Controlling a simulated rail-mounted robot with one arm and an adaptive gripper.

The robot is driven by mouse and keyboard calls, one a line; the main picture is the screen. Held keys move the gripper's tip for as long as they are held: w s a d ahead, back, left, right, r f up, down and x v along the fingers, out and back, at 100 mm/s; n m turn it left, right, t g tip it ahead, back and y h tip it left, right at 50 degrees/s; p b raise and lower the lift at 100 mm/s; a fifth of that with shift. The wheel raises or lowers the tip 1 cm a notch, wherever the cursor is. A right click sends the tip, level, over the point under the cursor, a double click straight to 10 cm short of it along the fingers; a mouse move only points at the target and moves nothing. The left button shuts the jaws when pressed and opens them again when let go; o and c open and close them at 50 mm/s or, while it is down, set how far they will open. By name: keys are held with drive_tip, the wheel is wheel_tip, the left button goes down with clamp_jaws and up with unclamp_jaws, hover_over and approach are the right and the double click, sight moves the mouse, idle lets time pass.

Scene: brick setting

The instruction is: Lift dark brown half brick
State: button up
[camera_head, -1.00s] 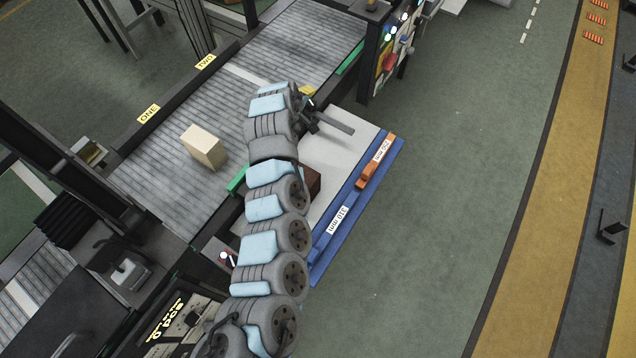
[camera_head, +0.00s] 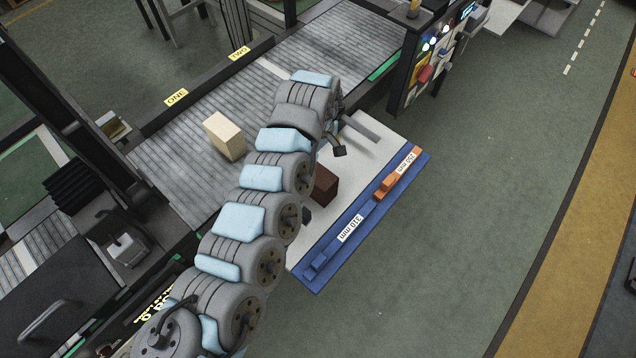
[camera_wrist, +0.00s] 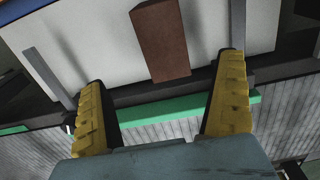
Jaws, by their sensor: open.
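The dark brown half brick (camera_head: 325,186) rests on a white board beside the conveyor, partly hidden behind my arm in the head view. In the wrist view the brick (camera_wrist: 161,41) stands out at the top centre, beyond my fingertips and between their lines. My gripper (camera_wrist: 168,86) is open, its two yellow ribbed fingers wide apart with nothing between them. The brick is apart from both fingers. In the head view my gripper is mostly hidden by my arm.
A cream brick (camera_head: 225,137) stands on the roller conveyor (camera_head: 180,150). The white board (camera_head: 372,160) carries grey bars and has a blue gauge (camera_head: 335,240) with an orange slider (camera_head: 387,188) along its edge. A control panel (camera_head: 425,75) rises behind. Green floor lies free at right.

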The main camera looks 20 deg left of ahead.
sight(319, 173)
wheel_tip(319, 173, down, 8)
drive_tip(key=shift+f, duration=0.2)
drive_tip(key=shift+s+a+f, duration=0.1)
drive_tip(key=shift+f, duration=1.15)
drive_tip(key=shift+s+a+f, duration=0.1)
drive_tip(key=shift+f, duration=1.15)
drive_tip(key=c, duration=1.3)
